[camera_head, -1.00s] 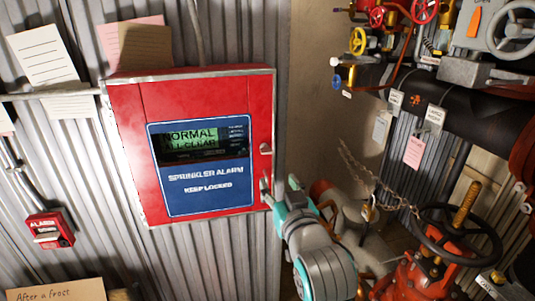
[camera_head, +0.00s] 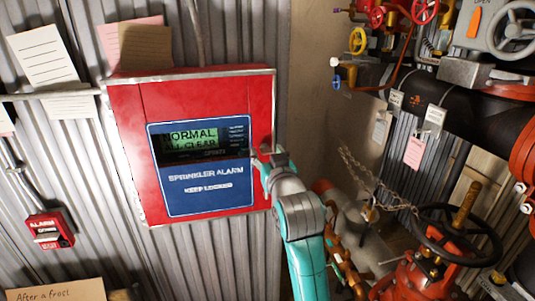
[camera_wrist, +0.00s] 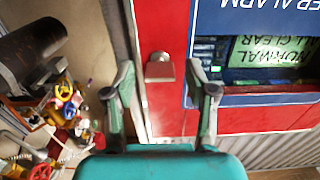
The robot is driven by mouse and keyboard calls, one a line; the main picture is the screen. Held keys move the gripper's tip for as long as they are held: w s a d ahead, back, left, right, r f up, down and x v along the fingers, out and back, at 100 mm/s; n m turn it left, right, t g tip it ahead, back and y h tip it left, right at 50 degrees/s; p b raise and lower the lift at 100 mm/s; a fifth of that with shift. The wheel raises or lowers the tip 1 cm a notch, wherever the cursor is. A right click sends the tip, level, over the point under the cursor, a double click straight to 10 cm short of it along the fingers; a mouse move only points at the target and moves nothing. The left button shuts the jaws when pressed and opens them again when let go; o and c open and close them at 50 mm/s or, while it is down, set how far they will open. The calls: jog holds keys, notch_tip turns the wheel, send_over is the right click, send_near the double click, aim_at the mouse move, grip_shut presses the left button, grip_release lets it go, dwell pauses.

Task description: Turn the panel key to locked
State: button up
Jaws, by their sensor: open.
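The red sprinkler alarm panel (camera_head: 210,87) hangs on the corrugated wall, its lit display reading "NORMAL / ALL CLEAR". In the wrist view the panel key (camera_wrist: 160,71), a small reddish tab on a round metal lock, sits near the panel's edge. My gripper (camera_wrist: 162,78) is open, with one finger to each side of the key and visible gaps between. Whether the fingertips reach as deep as the key is hard to tell. In the head view my gripper (camera_head: 263,158) is at the panel's right edge and hides the key.
A red alarm call point (camera_head: 49,230) is at lower left, and paper notes (camera_head: 43,55) hang at upper left. To the right are a chain (camera_head: 375,178), a black handwheel (camera_head: 455,235), a dark pipe (camera_head: 460,105) and several small valves. The wall below the panel is clear.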

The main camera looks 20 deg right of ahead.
jog(key=shift+w, duration=0.25)
grip_shut()
